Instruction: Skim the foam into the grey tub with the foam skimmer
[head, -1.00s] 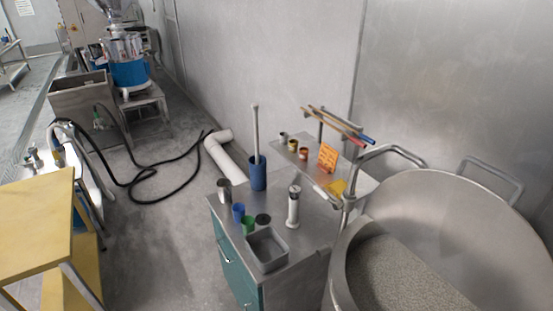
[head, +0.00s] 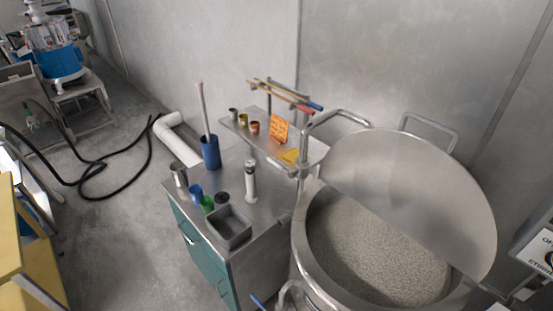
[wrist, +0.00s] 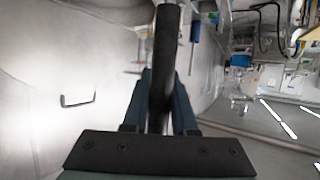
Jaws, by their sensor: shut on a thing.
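The grey tub (head: 242,237) is an open rectangular bin at the front of the steel cabinet top. The pale, grainy foam (head: 372,250) fills the large round steel kettle (head: 303,239) to the right of the cabinet. The kettle's lid (head: 425,190) covers its back part. My gripper is not visible in the head view.
A raised shelf behind carries small pots, an orange sign (head: 279,131) and a rod rack. A bent rail (head: 335,116) stands beside the kettle.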

